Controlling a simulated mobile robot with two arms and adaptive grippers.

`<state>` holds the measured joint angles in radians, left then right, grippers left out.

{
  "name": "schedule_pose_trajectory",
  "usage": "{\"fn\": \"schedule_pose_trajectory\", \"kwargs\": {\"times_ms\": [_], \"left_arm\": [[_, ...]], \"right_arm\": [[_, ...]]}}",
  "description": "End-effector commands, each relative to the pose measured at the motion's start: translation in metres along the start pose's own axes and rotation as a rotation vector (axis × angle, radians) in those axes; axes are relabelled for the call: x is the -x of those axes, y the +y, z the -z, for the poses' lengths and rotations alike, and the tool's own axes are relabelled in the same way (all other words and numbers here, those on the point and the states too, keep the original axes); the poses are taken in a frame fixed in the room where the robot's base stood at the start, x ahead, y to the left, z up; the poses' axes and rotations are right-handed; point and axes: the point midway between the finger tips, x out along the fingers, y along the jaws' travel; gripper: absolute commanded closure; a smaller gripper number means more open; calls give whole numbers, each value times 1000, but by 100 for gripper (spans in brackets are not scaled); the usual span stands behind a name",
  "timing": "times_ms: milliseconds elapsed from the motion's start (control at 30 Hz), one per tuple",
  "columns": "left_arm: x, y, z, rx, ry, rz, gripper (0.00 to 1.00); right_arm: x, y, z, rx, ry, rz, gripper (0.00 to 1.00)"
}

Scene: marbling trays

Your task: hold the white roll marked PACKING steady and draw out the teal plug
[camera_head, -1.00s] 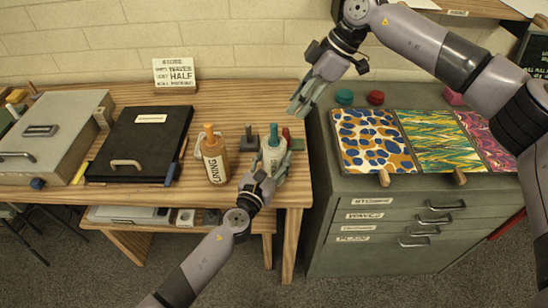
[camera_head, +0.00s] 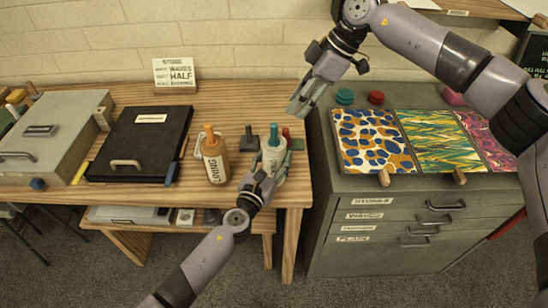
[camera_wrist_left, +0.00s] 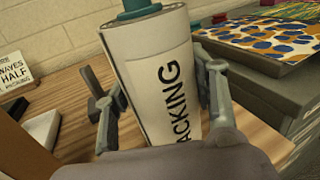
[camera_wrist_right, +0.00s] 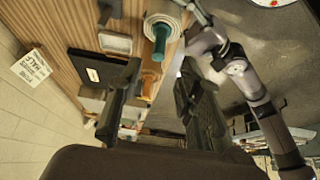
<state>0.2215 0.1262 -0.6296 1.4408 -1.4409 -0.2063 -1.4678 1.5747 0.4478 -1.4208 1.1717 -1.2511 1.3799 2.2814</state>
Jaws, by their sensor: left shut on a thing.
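The white roll (camera_head: 273,158) stands upright near the right end of the wooden table, and the teal plug (camera_head: 273,135) sticks out of its top. In the left wrist view the roll (camera_wrist_left: 150,75) shows its label, partly cut to "ACKING", and the plug (camera_wrist_left: 140,9) is cropped by the top edge. My left gripper (camera_head: 272,172) is shut on the roll, one finger on each side. My right gripper (camera_head: 298,108) is open and empty, above and to the right of the plug. The right wrist view shows the plug (camera_wrist_right: 160,40) beyond its spread fingers.
An orange-brown roll marked LINING (camera_head: 214,163) with an orange plug stands left of the white roll. A black case (camera_head: 140,145) lies farther left. A grey cabinet (camera_head: 335,190) stands right, across a gap.

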Motion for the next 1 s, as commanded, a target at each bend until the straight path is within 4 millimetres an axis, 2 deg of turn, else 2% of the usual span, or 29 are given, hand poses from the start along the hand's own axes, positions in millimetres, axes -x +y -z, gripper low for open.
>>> {"fn": "schedule_pose_trajectory", "kwargs": {"times_ms": [133,267,433,500,600,700,800,900,1000], "left_arm": [[0,0,0,0,0,-1,82],[0,0,0,0,0,-1,82],[0,0,0,0,0,0,82],[0,0,0,0,0,-1,82],[0,0,0,0,0,-1,82],[0,0,0,0,0,-1,82],[0,0,0,0,1,-1,82],[0,0,0,0,1,0,82],[0,0,0,0,1,0,82]], "right_arm": [[-4,-2,1,6,11,4,60],[-29,-11,14,51,100,20,60],[-80,-42,54,152,380,20,60],[-95,-56,73,178,521,-5,60],[-105,-73,95,185,709,-67,60],[-107,-84,109,157,875,-156,60],[-102,-91,114,96,1011,-268,60],[-95,-92,107,8,1106,-399,60],[-88,-92,90,-105,1159,-537,60]]}}
